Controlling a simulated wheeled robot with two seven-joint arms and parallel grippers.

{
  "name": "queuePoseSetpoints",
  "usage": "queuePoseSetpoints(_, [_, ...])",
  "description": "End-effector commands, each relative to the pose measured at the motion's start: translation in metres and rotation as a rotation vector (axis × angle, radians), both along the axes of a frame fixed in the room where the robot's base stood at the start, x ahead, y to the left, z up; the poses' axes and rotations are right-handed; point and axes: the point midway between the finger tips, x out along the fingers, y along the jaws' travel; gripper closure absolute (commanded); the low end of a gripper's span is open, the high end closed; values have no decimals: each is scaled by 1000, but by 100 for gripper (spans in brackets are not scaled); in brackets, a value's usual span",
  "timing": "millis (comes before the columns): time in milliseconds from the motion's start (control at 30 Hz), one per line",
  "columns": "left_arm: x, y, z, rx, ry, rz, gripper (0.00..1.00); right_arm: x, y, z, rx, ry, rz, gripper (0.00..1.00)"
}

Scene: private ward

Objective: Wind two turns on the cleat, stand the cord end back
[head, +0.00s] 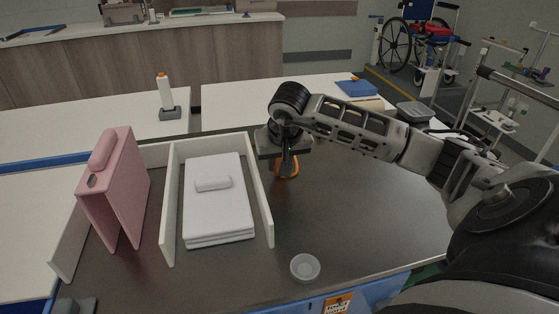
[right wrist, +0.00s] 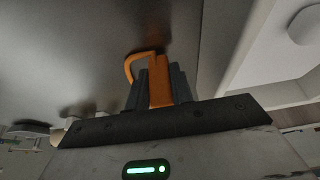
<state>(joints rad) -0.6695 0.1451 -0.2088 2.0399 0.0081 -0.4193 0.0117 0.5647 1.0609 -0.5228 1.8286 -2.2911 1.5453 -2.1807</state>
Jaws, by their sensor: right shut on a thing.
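My right gripper (head: 288,168) is over the dark table, just right of the white divider. It is shut on an orange piece (head: 293,163). In the right wrist view the orange piece (right wrist: 160,88) stands between the two grey fingers (right wrist: 160,88), with a bent loop out to the left. I cannot tell whether it touches the table. A white post with an orange tip (head: 165,93) stands upright on a grey base at the back left. I cannot make out a cleat or a wound cord. My left gripper is not in view.
White dividers (head: 262,200) flank folded white linen (head: 218,213) with a small roll on it. A pink case (head: 122,190) stands to the left. A blue bundle (head: 356,88) and grey box (head: 414,112) are behind. The dark tabletop (head: 350,215) is bare at right.

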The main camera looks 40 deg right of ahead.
Motion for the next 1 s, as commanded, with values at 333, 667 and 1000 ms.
queuePoseSetpoints(333, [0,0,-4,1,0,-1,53,0,0,-3,0,-1,0,100])
queuePoseSetpoints(667, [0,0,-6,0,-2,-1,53,0,0,-8,0,-1,0,72])
queuePoseSetpoints(1000, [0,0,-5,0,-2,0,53,0,0,-8,0,0,0,52])
